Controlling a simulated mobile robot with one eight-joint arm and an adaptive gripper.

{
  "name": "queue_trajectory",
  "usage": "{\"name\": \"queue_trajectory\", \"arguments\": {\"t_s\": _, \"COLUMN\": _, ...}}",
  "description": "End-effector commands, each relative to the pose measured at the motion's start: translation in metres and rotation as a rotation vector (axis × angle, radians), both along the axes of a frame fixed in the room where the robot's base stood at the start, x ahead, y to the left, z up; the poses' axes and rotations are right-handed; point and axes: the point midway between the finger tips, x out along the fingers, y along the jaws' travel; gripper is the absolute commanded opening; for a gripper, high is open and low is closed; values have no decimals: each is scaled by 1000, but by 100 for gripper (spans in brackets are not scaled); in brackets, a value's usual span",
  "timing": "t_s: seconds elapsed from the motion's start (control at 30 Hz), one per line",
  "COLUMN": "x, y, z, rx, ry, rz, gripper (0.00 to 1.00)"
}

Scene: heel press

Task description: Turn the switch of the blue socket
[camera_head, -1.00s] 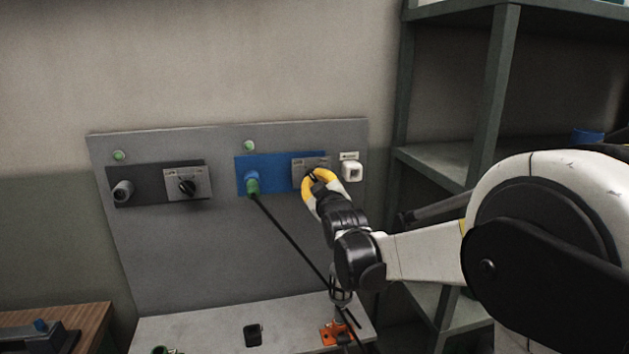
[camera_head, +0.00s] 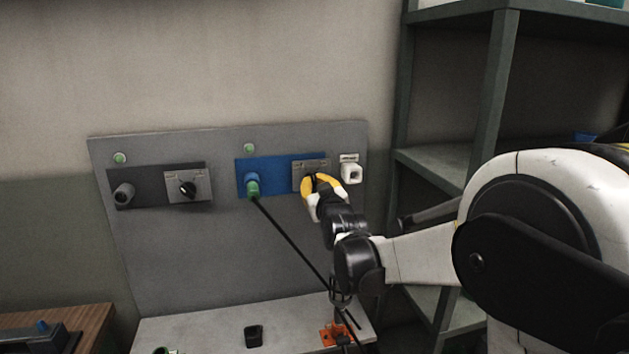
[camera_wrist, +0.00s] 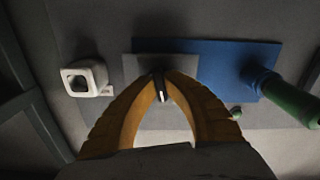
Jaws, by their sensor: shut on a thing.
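The blue socket (camera_head: 275,162) is a blue plate on the upright grey panel, with a green plug (camera_head: 253,187) in its left part and a black cable hanging from it. At its right end is a grey switch plate (camera_head: 299,170). In the wrist view the dark switch knob (camera_wrist: 160,86), with a white mark, sits between the fingertips. My gripper (camera_head: 319,181) has yellow fingers, shut on the knob. It also shows in the wrist view (camera_wrist: 161,78). The fingers hide most of the knob in the head view.
A black socket plate (camera_head: 140,184) with its own switch (camera_head: 188,188) is at the left of the panel. A white box (camera_head: 350,172) sits just right of my gripper. Grey shelves (camera_head: 448,165) stand at the right. The black cable runs below my wrist.

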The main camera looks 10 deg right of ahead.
Motion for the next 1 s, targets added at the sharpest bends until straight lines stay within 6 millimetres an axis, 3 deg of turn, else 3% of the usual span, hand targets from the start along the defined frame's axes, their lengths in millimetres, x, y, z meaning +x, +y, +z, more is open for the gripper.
{"name": "queue_trajectory", "arguments": {"t_s": 0.6, "x": 0, "y": 1, "z": 1, "rx": 566, "ry": -2, "rz": 1, "gripper": 0}}
{"name": "queue_trajectory", "arguments": {"t_s": 1.0, "x": 0, "y": 1, "z": 1, "rx": 784, "ry": -2, "rz": 1, "gripper": 0}}
